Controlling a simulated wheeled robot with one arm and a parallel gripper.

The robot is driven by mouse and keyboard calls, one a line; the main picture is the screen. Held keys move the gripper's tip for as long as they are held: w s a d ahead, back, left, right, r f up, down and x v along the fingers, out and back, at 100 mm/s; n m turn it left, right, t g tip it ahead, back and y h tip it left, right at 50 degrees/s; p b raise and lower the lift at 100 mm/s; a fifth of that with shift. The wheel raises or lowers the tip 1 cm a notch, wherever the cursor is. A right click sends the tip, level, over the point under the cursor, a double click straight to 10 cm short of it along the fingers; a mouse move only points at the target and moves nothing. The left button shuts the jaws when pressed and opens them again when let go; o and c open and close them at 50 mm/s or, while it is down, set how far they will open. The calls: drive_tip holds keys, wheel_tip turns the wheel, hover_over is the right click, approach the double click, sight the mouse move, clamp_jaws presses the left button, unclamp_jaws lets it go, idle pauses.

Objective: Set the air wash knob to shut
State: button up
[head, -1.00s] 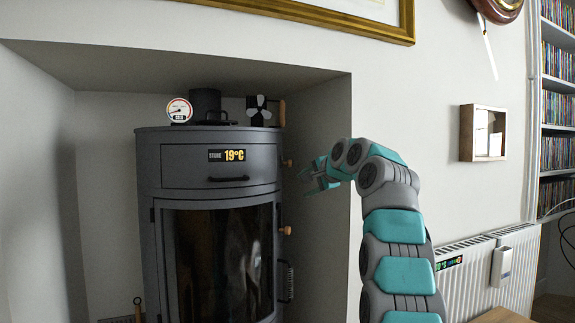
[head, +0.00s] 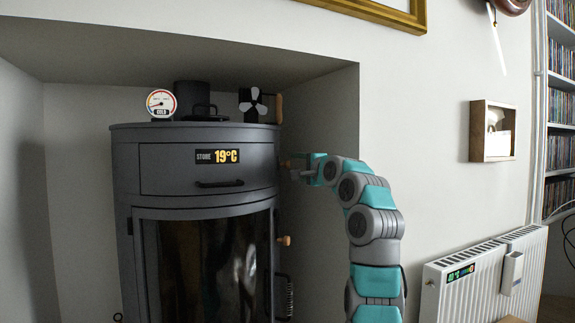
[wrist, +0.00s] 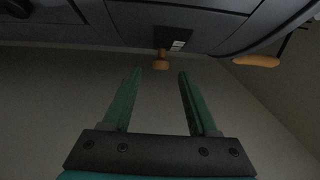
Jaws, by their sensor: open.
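A dark grey stove (head: 165,180) has two wooden knobs on its right side, an upper knob (head: 285,163) and a lower knob (head: 284,240). I cannot read which is the air wash knob. My gripper (head: 298,169) is beside the upper knob, just to its right. In the wrist view a wooden knob (wrist: 161,61) with a small dark label plate (wrist: 178,42) shows beyond the tips of my open gripper (wrist: 160,78), roughly midway between the fingers. The fingers are empty and appear not to touch it. The label is too small to read.
The alcove's right wall is close behind my gripper. A white radiator (head: 470,275) stands at the right.

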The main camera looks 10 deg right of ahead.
sight(288, 165)
drive_tip(key=shift+p+x, duration=0.95)
drive_tip(key=shift+x, duration=2.05)
drive_tip(key=shift+c, duration=0.2)
clamp_jaws()
